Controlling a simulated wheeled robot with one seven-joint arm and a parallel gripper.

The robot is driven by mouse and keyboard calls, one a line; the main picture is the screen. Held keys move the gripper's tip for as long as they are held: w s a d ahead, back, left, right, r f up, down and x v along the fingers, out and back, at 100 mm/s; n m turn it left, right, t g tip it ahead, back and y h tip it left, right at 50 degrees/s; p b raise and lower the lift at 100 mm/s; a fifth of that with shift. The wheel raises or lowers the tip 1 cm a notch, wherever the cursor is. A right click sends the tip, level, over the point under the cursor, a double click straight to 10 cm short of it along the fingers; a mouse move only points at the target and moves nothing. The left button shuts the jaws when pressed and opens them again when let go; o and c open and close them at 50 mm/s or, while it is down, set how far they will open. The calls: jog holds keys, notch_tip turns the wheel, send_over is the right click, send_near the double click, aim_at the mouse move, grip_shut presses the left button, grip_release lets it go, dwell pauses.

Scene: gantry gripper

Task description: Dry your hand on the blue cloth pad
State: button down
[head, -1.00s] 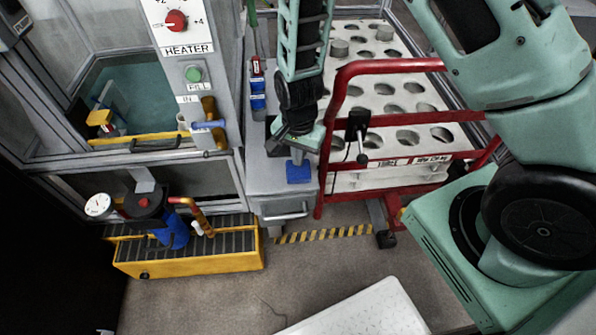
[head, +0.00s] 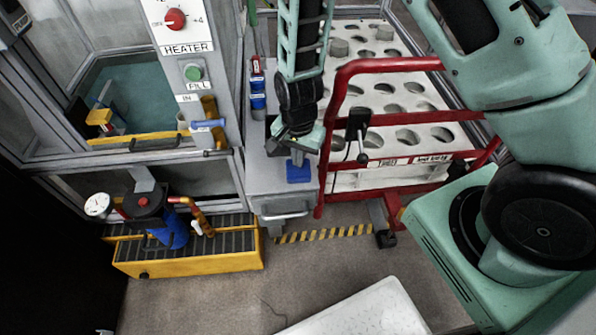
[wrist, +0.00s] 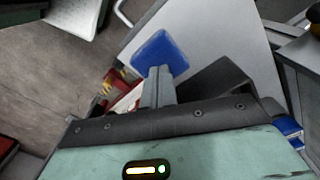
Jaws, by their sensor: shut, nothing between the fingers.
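The blue cloth pad (head: 298,173) is a small blue square lying flat on the grey metal bench top, near its front right corner. It also shows in the wrist view (wrist: 162,50), just beyond my fingers. My gripper (head: 297,157) points down over the pad's back part. Its fingers are shut with nothing between them. In the wrist view the fingertips (wrist: 160,71) overlap the pad's near edge. I cannot tell whether they touch the pad or hover just above it. The fingers and wrist hide part of the pad.
A red-framed rack (head: 380,66) with a white perforated panel stands close on the right. The heater column (head: 180,50) and water tank (head: 140,95) are on the left. Blue-banded bottles (head: 257,88) stand behind left. A yellow pump base (head: 190,262) sits on the floor.

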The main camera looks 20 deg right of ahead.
jog(key=shift+f+b, duration=0.3)
jog(key=shift+f, duration=0.25)
jog(key=shift+f, duration=0.1)
dwell(1.2)
notch_tip(320, 180, up, 7)
jog(key=p, duration=0.6)
jog(key=shift+p, duration=0.4)
jog(key=s+a+r+n+y, duration=0.1)
jog(key=s+a+r+n, duration=0.4)
jog(key=r, duration=0.4)
jog(key=s+a+r+n+y, duration=0.1)
jog(key=s+a+r+n, duration=0.2)
jog(key=s+r+n, duration=0.55)
jog(key=s+d+r+n+h, duration=0.1)
jog(key=s+r+n, duration=0.2)
jog(key=s+r, duration=0.3)
jog(key=shift+s+d+r+n, duration=0.25)
jog(key=shift+d+r+n, duration=0.15)
jog(key=shift+r, duration=0.15)
